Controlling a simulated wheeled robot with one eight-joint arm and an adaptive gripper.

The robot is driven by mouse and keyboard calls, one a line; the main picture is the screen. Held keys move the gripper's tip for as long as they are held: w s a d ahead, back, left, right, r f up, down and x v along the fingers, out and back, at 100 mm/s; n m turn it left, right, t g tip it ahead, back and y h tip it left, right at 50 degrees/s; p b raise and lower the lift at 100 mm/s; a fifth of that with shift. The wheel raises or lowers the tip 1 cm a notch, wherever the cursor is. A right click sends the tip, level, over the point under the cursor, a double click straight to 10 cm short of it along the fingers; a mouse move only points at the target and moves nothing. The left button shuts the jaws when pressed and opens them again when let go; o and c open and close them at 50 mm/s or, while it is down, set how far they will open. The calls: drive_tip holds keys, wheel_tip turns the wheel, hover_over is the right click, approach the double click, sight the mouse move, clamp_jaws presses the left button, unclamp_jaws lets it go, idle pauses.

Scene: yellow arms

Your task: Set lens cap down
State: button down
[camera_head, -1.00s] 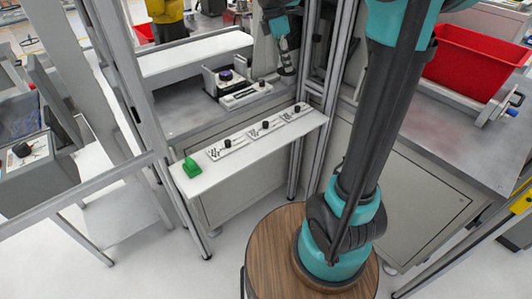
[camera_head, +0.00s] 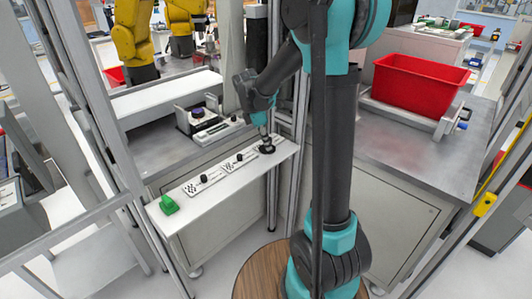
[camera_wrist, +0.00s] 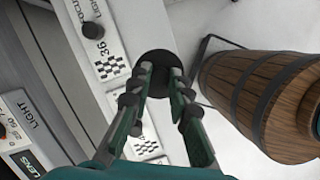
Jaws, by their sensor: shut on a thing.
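The lens cap is a dark round disc (camera_wrist: 160,58) held at the fingertips of my gripper (camera_wrist: 158,74) in the wrist view. In the head view the dark disc (camera_head: 267,150) shows beneath my gripper (camera_head: 266,141), at the right end of the narrow white shelf (camera_head: 183,212). My gripper points down and is shut on the cap. The cap is over or on the rightmost panel with a checker pattern (camera_wrist: 146,142). I cannot tell whether it touches the surface.
Two more checkered panels with black knobs (camera_head: 204,178) (camera_head: 239,157) lie along the shelf. A metal post (camera_head: 272,195) stands close to the gripper. A red bin (camera_head: 420,82) is on the right bench. A wooden barrel (camera_wrist: 240,85) shows in the wrist view.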

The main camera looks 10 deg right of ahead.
sight(264, 147)
drive_tip(key=shift+f, duration=2.4)
drive_tip(key=shift+f, duration=0.1)
drive_tip(key=c, duration=1.4)
unclamp_jaws()
drive_tip(key=v, duration=1.2)
drive_tip(key=s+d+f+m+t+y, duration=0.1)
drive_tip(key=s+d+f+m, duration=0.1)
drive_tip(key=s+f+m, duration=0.2)
drive_tip(key=s+d+f+m+t+y, duration=0.1)
drive_tip(key=s+d+f+m, duration=0.2)
drive_tip(key=s+m, duration=0.5)
drive_tip(key=s+d+f+m+t+y, duration=0.1)
drive_tip(key=s+d+f+m, duration=0.1)
drive_tip(key=s+f+m, duration=0.3)
drive_tip(key=shift+s+d+f+m+t, duration=0.15)
drive_tip(key=shift+s+m, duration=0.2)
drive_tip(key=shift+s, duration=0.4)
drive_tip(key=shift+s+d+f+m+t, duration=0.1)
drive_tip(key=shift+s+m, duration=0.3)
drive_tip(key=shift+s, duration=0.4)
drive_tip(key=shift+s+d+f+m+t, duration=0.15)
drive_tip(key=shift+s+m, duration=0.2)
drive_tip(key=shift+s, duration=0.4)
drive_tip(key=shift+a+r, duration=0.1)
